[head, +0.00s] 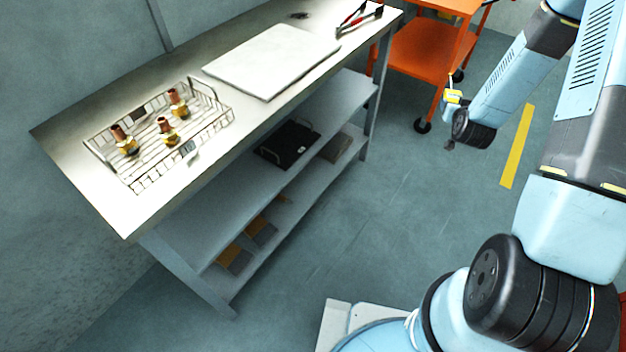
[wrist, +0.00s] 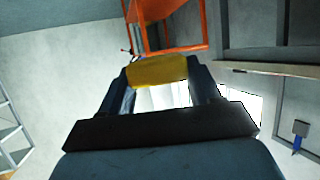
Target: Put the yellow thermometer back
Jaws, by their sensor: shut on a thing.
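In the wrist view my gripper (wrist: 157,75) is shut on a yellow block-like thing, which I take for the yellow thermometer (wrist: 158,72). It sits between the two dark fingertips, and only its broad yellow side shows. In the head view my wrist hangs at the upper right, in front of the orange cart and well to the right of the workbench (head: 75,165). A small yellow patch shows beside the wrist there, but I cannot tell whether it is the thermometer.
On the bench are a wire basket (head: 137,184) with brass-and-copper fittings (head: 168,131), a white board (head: 270,60) and red-handled pliers (head: 352,16). A black tray (head: 288,144) lies on the shelf below. An orange cart (head: 420,50) stands behind. The floor between is clear.

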